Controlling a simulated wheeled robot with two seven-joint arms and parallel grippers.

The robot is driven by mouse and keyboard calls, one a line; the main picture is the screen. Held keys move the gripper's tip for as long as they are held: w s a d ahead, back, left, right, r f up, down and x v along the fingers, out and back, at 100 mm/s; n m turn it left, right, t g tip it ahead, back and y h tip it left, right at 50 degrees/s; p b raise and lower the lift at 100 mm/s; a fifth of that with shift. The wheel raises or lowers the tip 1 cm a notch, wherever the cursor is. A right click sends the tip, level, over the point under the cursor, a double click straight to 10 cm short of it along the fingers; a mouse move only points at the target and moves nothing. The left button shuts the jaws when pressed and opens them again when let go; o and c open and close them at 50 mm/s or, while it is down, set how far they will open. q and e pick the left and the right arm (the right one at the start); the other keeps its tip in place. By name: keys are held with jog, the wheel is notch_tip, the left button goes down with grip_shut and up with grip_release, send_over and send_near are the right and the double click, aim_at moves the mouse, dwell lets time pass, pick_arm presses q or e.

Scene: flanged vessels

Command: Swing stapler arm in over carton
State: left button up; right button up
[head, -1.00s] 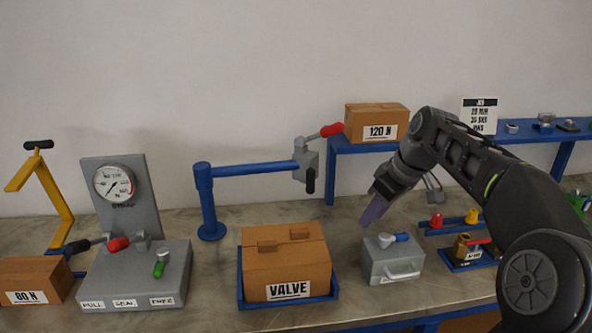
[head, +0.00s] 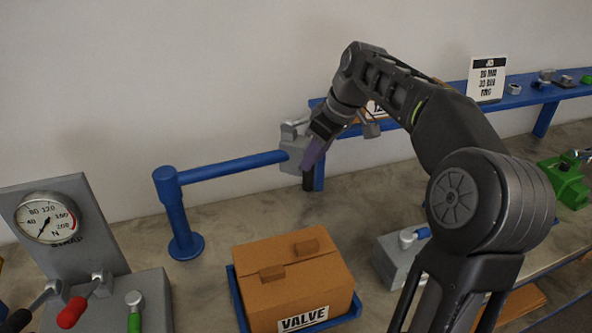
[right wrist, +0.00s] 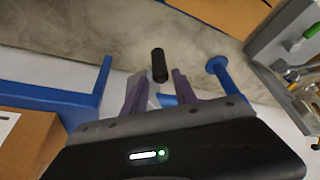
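The blue stapler arm (head: 230,168) runs from its post (head: 178,210) to the grey stapler head (head: 294,150), which has a black grip (head: 308,182) below. It extends behind the carton, not over it. The brown carton (head: 290,280), marked VALVE, sits in a blue tray (head: 347,318) with its top flaps in view. My right gripper (head: 310,160) is at the stapler head and partly covers it. In the right wrist view its two purple fingers (right wrist: 157,82) are apart, with the black grip (right wrist: 158,64) just beyond their tips. Contact cannot be told. My left gripper is not in view.
A gauge stand (head: 70,230) with levers is at the left. A grey case (head: 398,260) stands right of the carton, partly behind my right arm. A blue shelf (head: 520,97) runs along the wall. The bench between post and carton is clear.

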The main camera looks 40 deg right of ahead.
aim_at(304, 176)
jog(key=shift+s+r, duration=0.1)
jog(key=shift+s, duration=0.05)
jog(key=shift+p+x, duration=0.55)
jog(key=shift+x, duration=3.45)
jog(key=shift+c, duration=0.2)
grip_shut()
jog(key=shift+r, duration=0.1)
